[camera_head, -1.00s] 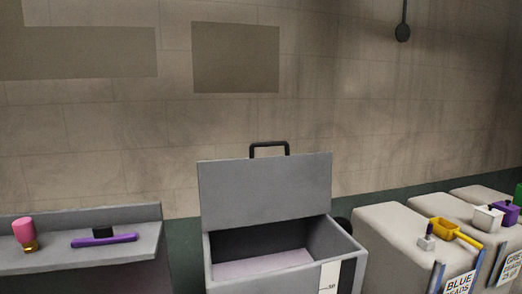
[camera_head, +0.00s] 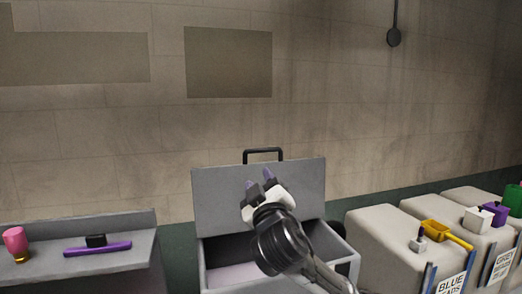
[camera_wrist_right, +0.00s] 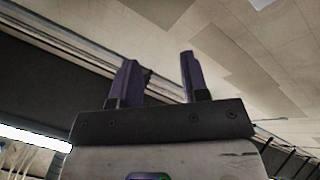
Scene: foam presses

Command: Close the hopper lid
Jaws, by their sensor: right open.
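The grey hopper (camera_head: 330,240) stands in the lower middle of the head view, with its inside partly showing. Its grey lid (camera_head: 306,190) is raised and stands upright at the back, with a black handle (camera_head: 262,152) on its top edge. My right gripper (camera_head: 260,180) is in front of the lid, a little below the handle, with its purple fingertips pointing up. In the right wrist view its two fingers (camera_wrist_right: 157,80) are apart with nothing between them. I cannot tell whether it touches the lid. My left gripper is not in view.
A grey shelf at left (camera_head: 30,265) holds a pink-topped item (camera_head: 16,241) and a purple tool (camera_head: 97,249). Pale bins (camera_head: 380,238) stand close at right, with a yellow scoop (camera_head: 440,232) and small blocks on top. A wall is behind.

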